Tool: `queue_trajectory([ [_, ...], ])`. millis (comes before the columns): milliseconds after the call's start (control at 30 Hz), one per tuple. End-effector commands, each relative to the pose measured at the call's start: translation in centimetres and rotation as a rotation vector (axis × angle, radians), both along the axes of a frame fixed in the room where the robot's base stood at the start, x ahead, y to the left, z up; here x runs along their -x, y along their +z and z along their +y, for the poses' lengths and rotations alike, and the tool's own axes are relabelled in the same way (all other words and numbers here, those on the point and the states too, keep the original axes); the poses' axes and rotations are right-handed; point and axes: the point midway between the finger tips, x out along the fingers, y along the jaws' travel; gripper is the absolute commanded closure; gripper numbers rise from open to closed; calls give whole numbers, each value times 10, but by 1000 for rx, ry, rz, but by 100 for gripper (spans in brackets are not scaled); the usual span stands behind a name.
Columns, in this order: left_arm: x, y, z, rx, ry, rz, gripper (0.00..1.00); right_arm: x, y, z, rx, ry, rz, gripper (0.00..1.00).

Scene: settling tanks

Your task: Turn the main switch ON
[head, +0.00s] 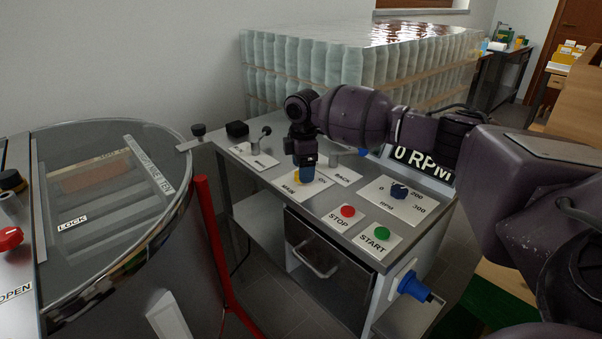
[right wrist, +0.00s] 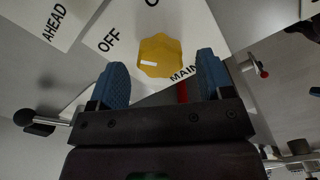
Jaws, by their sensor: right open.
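The main switch is a yellow knob (right wrist: 160,55) on a white plate (right wrist: 203,38) marked MAIN and OFF. Its white mark is on the left side, toward the word OFF. In the head view the yellow knob (head: 297,178) is mostly hidden behind my right gripper (head: 307,174). My right gripper points down over the plate. In the right wrist view its blue fingers (right wrist: 162,62) are open, one to each side of the knob, with visible gaps and nothing held. My left gripper is not in view.
The display (head: 422,163) reads 0 RPM. A round lidded tank (head: 100,190) stands left, beside a red post (head: 212,240).

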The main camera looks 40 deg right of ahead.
Motion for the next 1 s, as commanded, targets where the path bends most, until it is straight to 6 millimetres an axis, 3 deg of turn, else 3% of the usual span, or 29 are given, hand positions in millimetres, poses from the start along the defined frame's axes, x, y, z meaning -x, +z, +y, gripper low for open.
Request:
queue_trajectory([
  [167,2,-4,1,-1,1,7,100,0,-13,0,0,0,0,27],
  [500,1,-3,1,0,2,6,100,0,-15,0,0,0,-2,27],
  [800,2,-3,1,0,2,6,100,0,-15,0,0,0,-1,73],
  [1000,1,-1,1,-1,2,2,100,0,-14,0,0,-8,-1,76],
])
